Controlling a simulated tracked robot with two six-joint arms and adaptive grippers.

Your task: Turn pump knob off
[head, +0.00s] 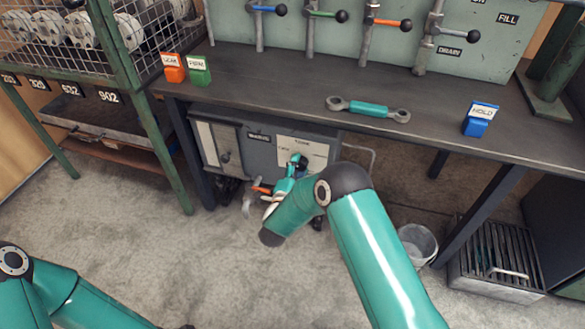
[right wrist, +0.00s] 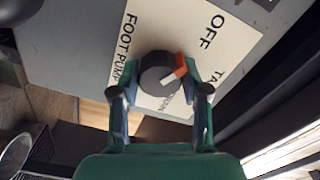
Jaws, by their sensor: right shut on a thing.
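The pump knob (right wrist: 158,74) is round and dark, with an orange and white pointer, in the right wrist view. It sits on a cream label plate (right wrist: 245,42) reading OFF, FOOT PUMP and a partly hidden "TA" word. The pointer faces right, roughly between OFF and "TA". My right gripper (right wrist: 160,92) has a finger on each side of the knob and is shut on it. In the head view the right gripper (head: 297,164) is at the grey pump box (head: 262,150) under the bench, partly hidden by its arm.
The dark workbench (head: 270,83) overhangs the box. On it are a teal-handled wrench (head: 368,108) and orange, green and blue tagged blocks. Hoses (head: 252,200) hang by the box. A bucket (head: 418,243) and a slatted crate (head: 497,265) stand at right.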

